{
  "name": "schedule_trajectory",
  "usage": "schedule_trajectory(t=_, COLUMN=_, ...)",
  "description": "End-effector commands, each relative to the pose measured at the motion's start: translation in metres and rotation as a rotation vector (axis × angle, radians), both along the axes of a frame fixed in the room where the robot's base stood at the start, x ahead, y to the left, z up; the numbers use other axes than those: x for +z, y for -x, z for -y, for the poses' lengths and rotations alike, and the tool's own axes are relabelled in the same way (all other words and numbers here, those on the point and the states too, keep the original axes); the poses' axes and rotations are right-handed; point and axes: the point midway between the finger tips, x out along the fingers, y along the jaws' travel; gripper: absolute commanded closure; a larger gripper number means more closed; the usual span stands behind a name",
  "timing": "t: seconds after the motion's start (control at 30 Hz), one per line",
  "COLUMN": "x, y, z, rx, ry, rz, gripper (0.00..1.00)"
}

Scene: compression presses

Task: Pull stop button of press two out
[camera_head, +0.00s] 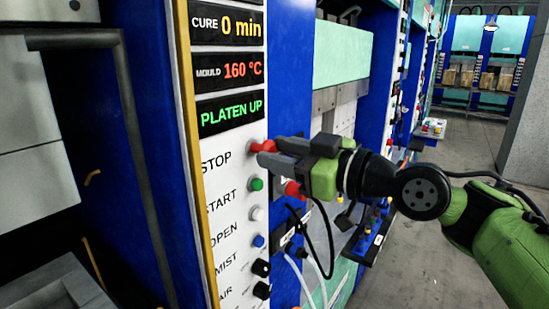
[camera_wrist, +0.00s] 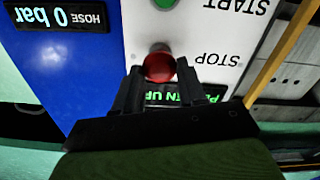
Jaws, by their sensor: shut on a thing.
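The red stop button (camera_head: 256,146) sits at the right edge of the white control panel (camera_head: 222,175), beside the word STOP. It also shows in the wrist view (camera_wrist: 159,67) as a round red cap. My gripper (camera_head: 276,150) reaches in from the right, and its dark fingers are shut on the red button. In the wrist view my gripper (camera_wrist: 158,88) has one finger on each side of the cap. The fingers hide part of the button's sides, and I cannot tell how far out the button stands.
Below are a green start button (camera_head: 256,184), a white button (camera_head: 257,213), a blue button (camera_head: 258,240) and black knobs (camera_head: 261,268). The display above reads PLATEN UP (camera_head: 231,112). A loose cable and hoses hang under my gripper. Open floor (camera_head: 455,160) lies to the right.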

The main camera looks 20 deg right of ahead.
Motion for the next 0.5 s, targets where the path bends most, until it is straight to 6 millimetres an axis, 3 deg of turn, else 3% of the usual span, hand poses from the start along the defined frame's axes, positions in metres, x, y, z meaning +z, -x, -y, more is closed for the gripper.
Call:
schedule_trajectory(t=0.23, x=-0.0018, y=0.0015, z=0.0015, rx=-0.001, ry=0.0, rz=-0.004, gripper=1.0)
schedule_trajectory(t=0.27, x=-0.0018, y=0.0014, z=0.0015, rx=-0.001, ry=0.0, rz=-0.004, gripper=0.55)
schedule_trajectory(t=0.4, x=-0.0013, y=0.0014, z=0.0013, rx=-0.001, ry=0.0, rz=-0.002, gripper=0.34)
schedule_trajectory(t=0.5, x=-0.001, y=0.0014, z=0.0012, rx=0.0, ry=0.0, rz=-0.001, gripper=0.33)
